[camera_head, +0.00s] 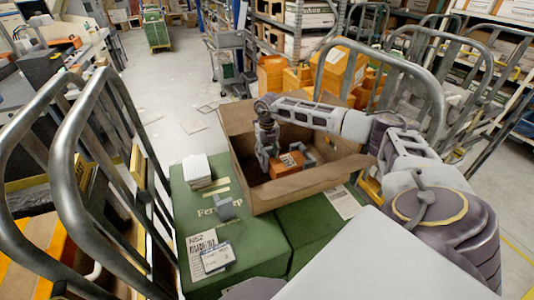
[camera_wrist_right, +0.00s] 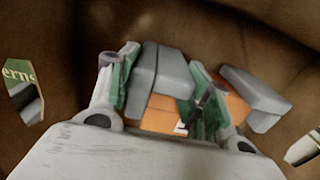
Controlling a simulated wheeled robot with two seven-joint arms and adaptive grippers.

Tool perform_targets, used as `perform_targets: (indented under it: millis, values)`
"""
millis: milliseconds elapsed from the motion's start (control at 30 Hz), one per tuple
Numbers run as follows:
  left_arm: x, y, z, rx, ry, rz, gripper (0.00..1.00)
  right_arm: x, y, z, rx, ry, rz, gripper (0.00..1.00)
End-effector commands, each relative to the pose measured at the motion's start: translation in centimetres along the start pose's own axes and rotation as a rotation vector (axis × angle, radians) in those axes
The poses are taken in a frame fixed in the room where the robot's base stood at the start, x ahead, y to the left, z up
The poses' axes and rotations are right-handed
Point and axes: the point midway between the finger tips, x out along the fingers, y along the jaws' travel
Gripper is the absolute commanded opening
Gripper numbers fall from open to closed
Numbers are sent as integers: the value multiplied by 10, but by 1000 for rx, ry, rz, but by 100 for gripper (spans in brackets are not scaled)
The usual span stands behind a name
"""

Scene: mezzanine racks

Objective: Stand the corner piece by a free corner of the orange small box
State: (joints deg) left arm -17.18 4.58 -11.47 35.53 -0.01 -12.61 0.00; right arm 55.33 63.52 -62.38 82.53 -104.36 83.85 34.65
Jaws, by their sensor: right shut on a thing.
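The orange small box (camera_head: 286,166) sits inside an open cardboard box (camera_head: 290,194). In the right wrist view the orange box (camera_wrist_right: 165,118) is partly hidden behind my fingers and a grey corner piece (camera_wrist_right: 160,72). My right gripper (camera_wrist_right: 160,95) is shut on that corner piece, which is against or very close to the orange box; contact is unclear. In the head view my right gripper (camera_head: 268,158) reaches down into the cardboard box. Another grey corner piece (camera_wrist_right: 255,97) stands at the orange box's right side. My left gripper is not in view.
The cardboard box rests on green boxes (camera_head: 244,232). A grey angled piece (camera_head: 224,207) and a white stack (camera_head: 197,168) lie on the green top. Metal cart rails (camera_head: 100,150) rise at left, others at right. The cardboard walls surround my right gripper closely.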

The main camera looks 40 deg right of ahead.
Motion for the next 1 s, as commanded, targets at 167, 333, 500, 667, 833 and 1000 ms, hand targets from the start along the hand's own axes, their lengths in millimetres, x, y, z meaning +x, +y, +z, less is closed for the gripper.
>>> perform_targets:
  millis: [167,333,500,667,833,1000]
  values:
    - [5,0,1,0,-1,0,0,15,3,-5,-5,12,1,40]
    - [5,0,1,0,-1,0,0,19,5,-6,-8,17,2,38]
    - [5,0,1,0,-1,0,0,18,4,-6,-7,16,2,31]
    - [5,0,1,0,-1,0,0,16,4,-5,-6,13,1,62]
    - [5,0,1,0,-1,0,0,14,2,-4,-4,10,1,81]
    - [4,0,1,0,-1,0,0,13,2,-3,-4,8,1,81]
